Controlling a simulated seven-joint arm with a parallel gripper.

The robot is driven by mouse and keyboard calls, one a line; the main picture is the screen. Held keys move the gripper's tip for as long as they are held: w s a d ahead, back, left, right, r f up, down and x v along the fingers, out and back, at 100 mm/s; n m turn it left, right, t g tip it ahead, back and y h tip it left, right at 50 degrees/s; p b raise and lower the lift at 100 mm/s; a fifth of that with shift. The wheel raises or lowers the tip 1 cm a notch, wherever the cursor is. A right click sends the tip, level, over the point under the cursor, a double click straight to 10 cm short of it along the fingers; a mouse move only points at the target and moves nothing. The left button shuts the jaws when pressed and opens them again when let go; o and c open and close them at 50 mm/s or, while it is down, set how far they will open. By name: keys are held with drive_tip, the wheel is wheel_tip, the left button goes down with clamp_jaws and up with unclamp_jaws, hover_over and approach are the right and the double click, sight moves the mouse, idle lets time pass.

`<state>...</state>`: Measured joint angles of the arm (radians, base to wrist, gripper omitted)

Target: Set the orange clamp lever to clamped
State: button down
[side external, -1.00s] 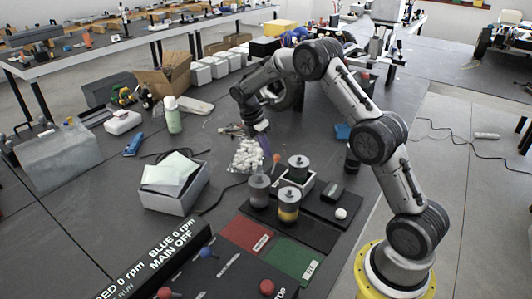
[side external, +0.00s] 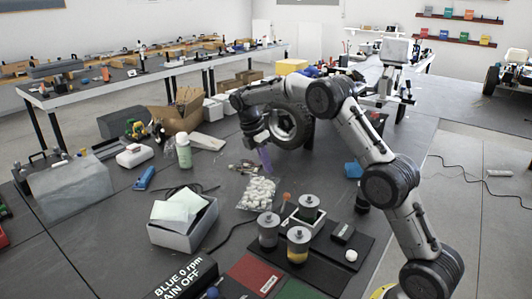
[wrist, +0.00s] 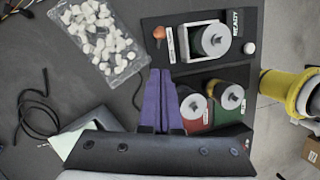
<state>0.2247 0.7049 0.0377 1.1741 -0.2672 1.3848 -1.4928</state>
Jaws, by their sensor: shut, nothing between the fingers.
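The orange clamp lever (wrist: 159,34) has a round orange end and stands at the left side of a white clamp frame (wrist: 170,46) in the wrist view. A canister with a grey top (wrist: 215,40) sits inside that frame. The lever also shows in the side view (side external: 286,197), just left of the framed canister (side external: 308,208). My gripper (wrist: 160,73) has purple fingers, shut together and empty. In the wrist view its tips point up the picture toward the lever, with a gap between. In the side view my gripper (side external: 266,160) hangs above and left of the lever.
Two more canisters (side external: 268,230) (side external: 298,245) stand in front of the clamp on a dark base. A bag of white pieces (side external: 257,193) lies left of the lever. A white ball knob (side external: 351,255) is on the right. A grey box (side external: 183,225) with papers stands at left.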

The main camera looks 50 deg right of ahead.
drive_tip(key=shift+w+d+r, duration=0.15)
drive_tip(key=shift+w+r, duration=0.1)
drive_tip(key=shift+r, duration=0.8)
drive_tip(key=shift+w+d+r, duration=0.1)
drive_tip(key=shift+w+r, duration=0.1)
drive_tip(key=shift+r, duration=0.85)
